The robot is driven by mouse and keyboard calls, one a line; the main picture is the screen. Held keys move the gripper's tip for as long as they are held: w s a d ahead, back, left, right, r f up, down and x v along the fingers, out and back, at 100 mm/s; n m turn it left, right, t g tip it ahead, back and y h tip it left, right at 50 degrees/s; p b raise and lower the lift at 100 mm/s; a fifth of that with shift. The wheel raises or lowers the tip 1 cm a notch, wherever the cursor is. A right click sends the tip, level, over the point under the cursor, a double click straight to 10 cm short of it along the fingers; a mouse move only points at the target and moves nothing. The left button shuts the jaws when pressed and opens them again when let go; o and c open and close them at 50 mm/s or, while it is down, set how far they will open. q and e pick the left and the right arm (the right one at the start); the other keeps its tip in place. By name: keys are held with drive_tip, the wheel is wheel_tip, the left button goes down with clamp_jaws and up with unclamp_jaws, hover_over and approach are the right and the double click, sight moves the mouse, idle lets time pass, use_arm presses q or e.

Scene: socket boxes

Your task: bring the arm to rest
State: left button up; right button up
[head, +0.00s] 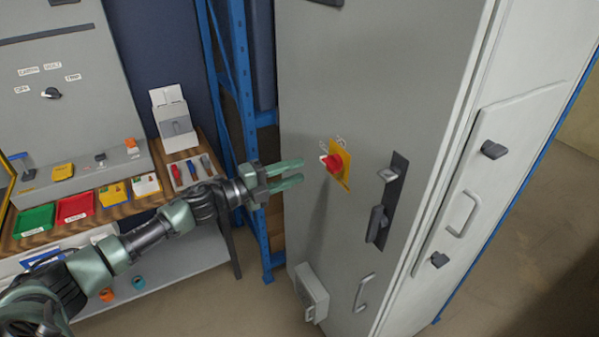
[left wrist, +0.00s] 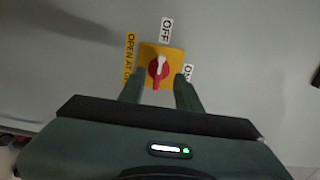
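My left arm (head: 150,232) reaches in from the left in the head view. Its gripper (head: 302,171) is open and empty, with its two fingers apart, and points at the front of a tall grey cabinet (head: 400,60). A red rotary switch (head: 335,162) on a yellow plate sits just beyond the fingertips. In the left wrist view the red switch (left wrist: 158,68) shows between and beyond the fingers, its white-marked end towards the OFF label (left wrist: 166,30). The fingers look apart from the switch. My right gripper is in neither view.
A black latch plate (head: 388,200) and a handle (head: 364,292) stick out of the cabinet front. A wooden bench (head: 130,207) with red, green and yellow bins stands at the left. A blue rack post (head: 245,90) rises behind the gripper.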

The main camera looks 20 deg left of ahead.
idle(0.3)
